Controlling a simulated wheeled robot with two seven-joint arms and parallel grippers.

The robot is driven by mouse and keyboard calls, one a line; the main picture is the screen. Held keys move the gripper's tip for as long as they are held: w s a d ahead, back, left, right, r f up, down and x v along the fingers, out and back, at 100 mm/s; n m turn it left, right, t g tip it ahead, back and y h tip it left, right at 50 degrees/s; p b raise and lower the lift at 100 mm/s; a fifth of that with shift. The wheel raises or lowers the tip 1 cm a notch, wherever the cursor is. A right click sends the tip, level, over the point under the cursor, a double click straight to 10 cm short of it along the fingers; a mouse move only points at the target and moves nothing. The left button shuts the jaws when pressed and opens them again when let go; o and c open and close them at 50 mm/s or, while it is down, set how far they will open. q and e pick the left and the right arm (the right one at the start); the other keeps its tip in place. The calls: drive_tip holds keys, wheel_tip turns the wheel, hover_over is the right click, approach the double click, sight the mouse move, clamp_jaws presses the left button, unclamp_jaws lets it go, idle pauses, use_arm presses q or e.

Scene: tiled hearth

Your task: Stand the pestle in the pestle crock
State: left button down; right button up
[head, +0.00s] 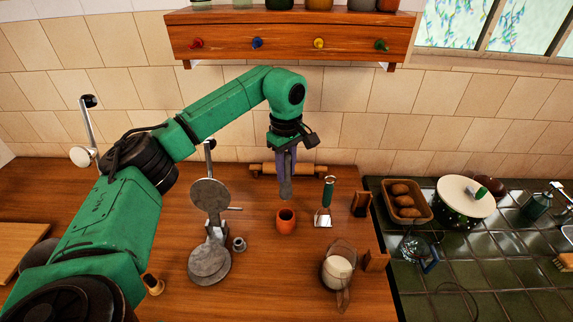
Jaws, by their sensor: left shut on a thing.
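My left gripper (287,164) is shut on the grey pestle (286,189), which hangs roughly upright below the fingers. The pestle's upper part is hidden between the fingers. The pestle crock (286,224), a small orange-red pot with a dark open mouth, stands on the wooden counter. In the head view the pestle's lower end shows just above the crock's mouth, with a small gap between them. The height and depth between them are hard to tell from this one view. My right gripper is not in view.
A rolling pin (262,170) lies behind, by the tiled wall. A green-handled tool (325,203) stands right of the crock. A grey metal press (208,262) and a small grey cup (239,244) are to its left. A cloth-wrapped pale jar (338,270) is at front right.

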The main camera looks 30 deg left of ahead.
sight(286, 186)
use_arm(q)
drive_tip(key=shift+s+f, duration=0.15)
drive_tip(key=shift+f, duration=0.05)
drive_tip(key=shift+a+f+b, duration=0.1)
drive_tip(key=shift+f+b, duration=0.25)
drive_tip(key=shift+b, duration=0.05)
drive_tip(key=f+b, duration=0.1)
drive_tip(key=f, duration=0.1)
drive_tip(key=w+f+b, duration=0.1)
drive_tip(key=b, duration=0.1)
drive_tip(key=shift+f, duration=0.4)
drive_tip(key=shift+s+f+b, duration=0.2)
drive_tip(key=shift+f+b, duration=0.35)
drive_tip(key=shift+f, duration=0.15)
drive_tip(key=shift+w+f+b, duration=0.1)
drive_tip(key=shift+f+b, duration=1.45)
drive_tip(key=shift+f, duration=1.15)
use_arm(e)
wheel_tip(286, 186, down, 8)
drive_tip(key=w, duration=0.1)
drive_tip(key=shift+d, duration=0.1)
use_arm(q)
drive_tip(key=c, duration=0.5)
unclamp_jaws()
drive_tip(key=shift+c, duration=0.2)
